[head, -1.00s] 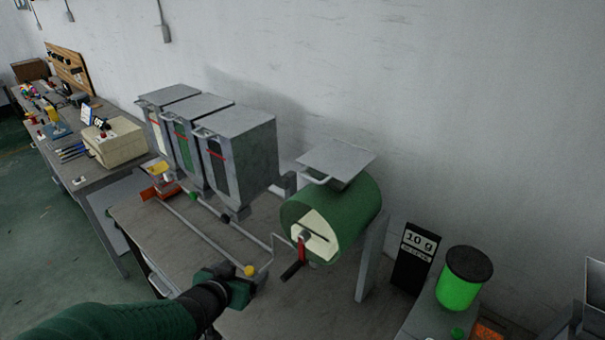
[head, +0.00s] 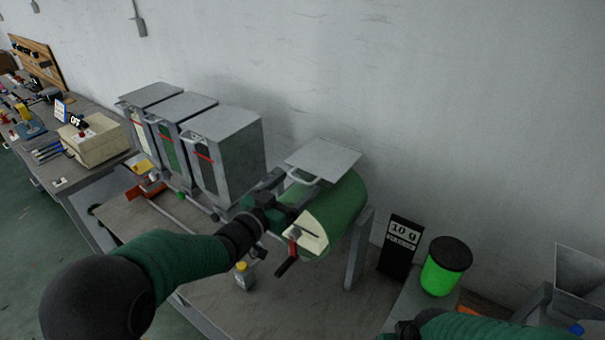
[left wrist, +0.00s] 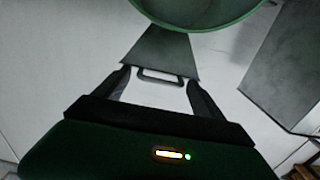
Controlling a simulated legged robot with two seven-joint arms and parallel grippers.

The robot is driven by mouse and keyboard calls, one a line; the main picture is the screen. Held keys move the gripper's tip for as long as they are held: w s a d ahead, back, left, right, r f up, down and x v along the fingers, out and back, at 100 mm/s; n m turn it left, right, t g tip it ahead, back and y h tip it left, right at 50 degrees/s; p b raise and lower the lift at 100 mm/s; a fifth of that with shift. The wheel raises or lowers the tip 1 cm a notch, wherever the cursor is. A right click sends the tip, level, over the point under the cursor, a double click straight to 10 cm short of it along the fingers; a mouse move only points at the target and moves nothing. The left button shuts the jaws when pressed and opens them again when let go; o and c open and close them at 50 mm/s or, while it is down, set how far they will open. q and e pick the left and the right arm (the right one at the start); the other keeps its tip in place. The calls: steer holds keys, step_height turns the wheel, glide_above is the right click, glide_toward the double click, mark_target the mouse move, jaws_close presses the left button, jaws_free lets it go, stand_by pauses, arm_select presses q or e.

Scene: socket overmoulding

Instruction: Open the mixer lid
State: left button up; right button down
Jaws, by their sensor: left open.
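The mixer is a green drum (head: 345,205) with a cream front, lying on its side on a stand. Its flat grey lid (head: 325,158) is on top and has a pale handle (head: 303,178) on its near left edge. My left gripper (head: 283,186) is open beside that handle. In the left wrist view the handle (left wrist: 160,76) shows between the tips of my open fingers (left wrist: 159,84), with the lid (left wrist: 160,52) and drum rim (left wrist: 200,22) beyond. Contact with the handle cannot be told. A dark end of my right arm shows at the bottom; its jaws are unclear.
Several grey hoppers (head: 235,155) stand left of the mixer. A red-handled crank (head: 292,250) is on the drum front. A small yellow-capped bottle (head: 242,276) stands on the bench below my left arm. A black "10 g" display (head: 401,243) and bright green container (head: 445,268) are at right.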

mark_target(302, 181)
arm_select(q)
steer(key=shift+w+d+r+p, duration=0.15)
steer(key=shift+w+p, duration=0.15)
steer(key=shift+w, duration=0.65)
steer(key=shift+w+d, duration=0.1)
steer(key=shift+d, duration=0.55)
steer(key=shift+c, duration=0.4)
steer(key=shift+d, duration=0.15)
steer(key=shift+c, duration=1.2)
steer(key=shift+d, duration=0.1)
steer(key=shift+c, duration=1.2)
steer(key=shift+w+a+f, duration=0.15)
steer(key=shift+a+f, duration=0.1)
steer(key=shift+a, duration=0.1)
steer(key=c, duration=0.7)
jaws_close()
steer(key=shift+d+r, duration=0.15)
